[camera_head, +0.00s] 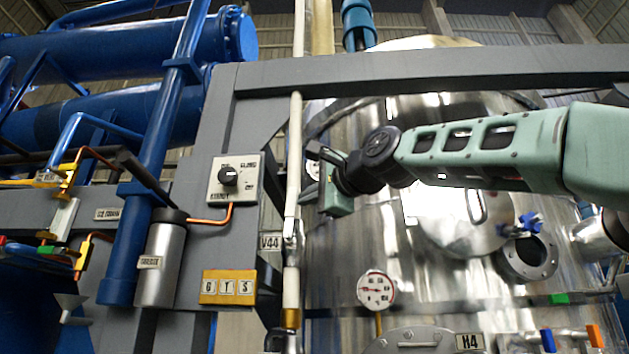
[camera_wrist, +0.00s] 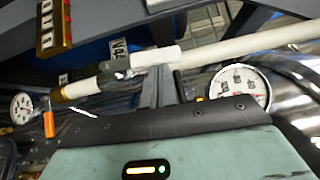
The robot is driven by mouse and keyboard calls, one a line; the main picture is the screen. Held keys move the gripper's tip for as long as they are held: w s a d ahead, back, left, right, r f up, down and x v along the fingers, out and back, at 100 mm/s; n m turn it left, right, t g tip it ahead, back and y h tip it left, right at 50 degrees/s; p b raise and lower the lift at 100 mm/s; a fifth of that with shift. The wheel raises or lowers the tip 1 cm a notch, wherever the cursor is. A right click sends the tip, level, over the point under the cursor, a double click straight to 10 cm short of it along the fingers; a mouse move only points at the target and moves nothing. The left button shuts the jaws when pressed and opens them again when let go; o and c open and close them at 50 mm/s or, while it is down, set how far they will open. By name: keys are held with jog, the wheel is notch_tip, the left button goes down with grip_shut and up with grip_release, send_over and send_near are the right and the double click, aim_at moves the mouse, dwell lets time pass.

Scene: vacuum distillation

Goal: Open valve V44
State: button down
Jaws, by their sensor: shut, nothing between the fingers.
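Valve V44 is on the white vertical pipe; its small white handle (camera_head: 290,232) lies close along the pipe beside the V44 label (camera_head: 270,242). In the wrist view the valve's light grey handle (camera_wrist: 128,66) shows near the tilted label (camera_wrist: 118,47). My gripper (camera_head: 310,178) is at the pipe's right side, above the handle, in the head view. Its fingers (camera_wrist: 160,75) are shut and empty, with the tips close to the pipe beside the valve in the wrist view. I cannot tell whether they touch it.
A grey frame carries a knob panel (camera_head: 234,180) and a yellow G T S plate (camera_head: 228,287) left of the pipe. A large steel vessel (camera_head: 440,260) stands behind my arm. A round gauge (camera_head: 376,289) is below right; another gauge (camera_wrist: 240,88) shows beside my fingers.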

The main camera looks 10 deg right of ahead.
jog(key=shift+w+a+r+n+g+p, duration=0.2)
jog(key=shift+a+n+g+p, duration=0.1)
jog(key=shift+p, duration=0.4)
jog(key=shift+f, duration=0.1)
